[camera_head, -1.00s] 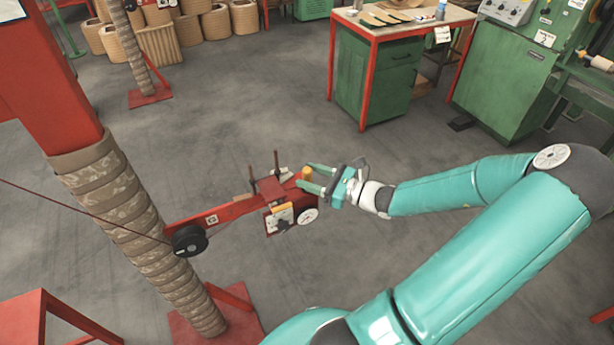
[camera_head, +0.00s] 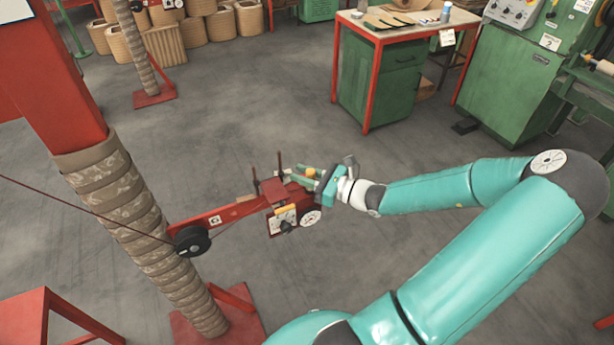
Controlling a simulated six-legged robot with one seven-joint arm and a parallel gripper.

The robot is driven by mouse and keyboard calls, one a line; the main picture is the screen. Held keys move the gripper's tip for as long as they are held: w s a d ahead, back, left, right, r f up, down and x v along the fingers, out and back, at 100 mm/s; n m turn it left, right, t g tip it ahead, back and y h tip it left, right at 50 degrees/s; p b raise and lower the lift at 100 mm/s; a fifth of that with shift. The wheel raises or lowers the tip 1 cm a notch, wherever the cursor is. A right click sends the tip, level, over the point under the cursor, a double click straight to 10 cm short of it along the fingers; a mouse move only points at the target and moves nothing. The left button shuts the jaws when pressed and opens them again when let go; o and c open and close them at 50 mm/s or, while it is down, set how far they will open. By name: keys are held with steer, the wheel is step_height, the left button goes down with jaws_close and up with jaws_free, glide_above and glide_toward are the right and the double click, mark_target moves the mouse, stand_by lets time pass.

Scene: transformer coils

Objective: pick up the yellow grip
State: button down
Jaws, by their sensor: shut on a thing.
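The yellow grip (camera_head: 311,172) is a small yellow piece at the right end of the red tensioner arm (camera_head: 236,211). My gripper (camera_head: 308,177), with green fingers, has come in from the right and is shut on the yellow grip. The fingers hide most of the grip, so only a small part of it shows. The grip is still close to the red arm's end; I cannot tell whether it touches it.
A green cabinet table (camera_head: 378,85) stands behind. Grey floor lies open between.

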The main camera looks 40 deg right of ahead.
steer(key=shift+r, duration=0.1)
steer(key=shift+r, duration=0.9)
steer(key=s+a+r, duration=0.4)
steer(key=s+r, duration=0.7)
steer(key=s, duration=0.2)
steer(key=shift+s+a, duration=0.15)
steer(key=shift+a, duration=0.05)
steer(key=c, duration=1.9)
jaws_free()
steer(key=shift+c, duration=0.2)
jaws_close()
